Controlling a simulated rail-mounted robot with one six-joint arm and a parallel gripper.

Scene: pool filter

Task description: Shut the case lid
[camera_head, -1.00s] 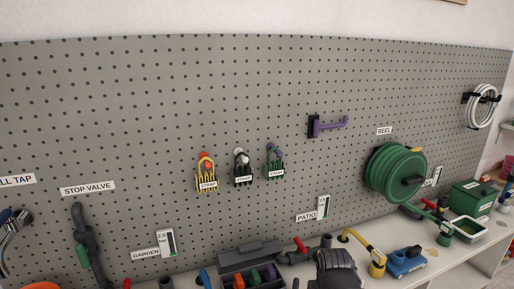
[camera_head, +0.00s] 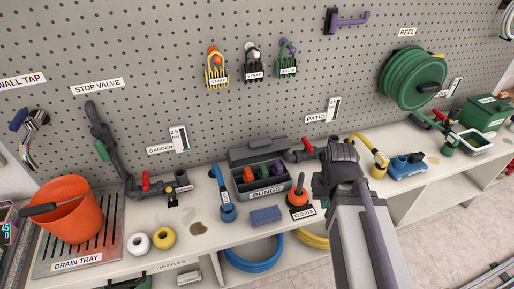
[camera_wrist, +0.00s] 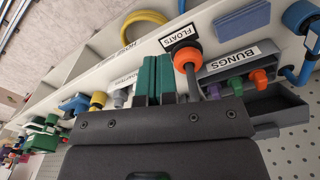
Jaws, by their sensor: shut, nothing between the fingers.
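The grey case labelled BUNGS (camera_head: 266,194) stands on the bench against the pegboard. Its lid (camera_head: 258,151) stands open at the back. Orange, green and purple bungs show inside. In the wrist view the case (camera_wrist: 226,64) is at the right, with part of the lid (camera_wrist: 275,103) beyond the bungs. My gripper (camera_head: 337,165) is to the right of the case in the head view, apart from it; its fingers are hidden there by the wrist. In the wrist view the green fingers of my gripper (camera_wrist: 156,62) are together and empty.
An orange float (camera_head: 298,196) stands upright between the case and my gripper, with a blue block (camera_head: 265,215) in front of the case. A blue-handled tool (camera_head: 226,205) is left of the case. Red-handled pipe fittings (camera_head: 307,149) lie right of the lid. A green box (camera_head: 487,116) stands far right.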

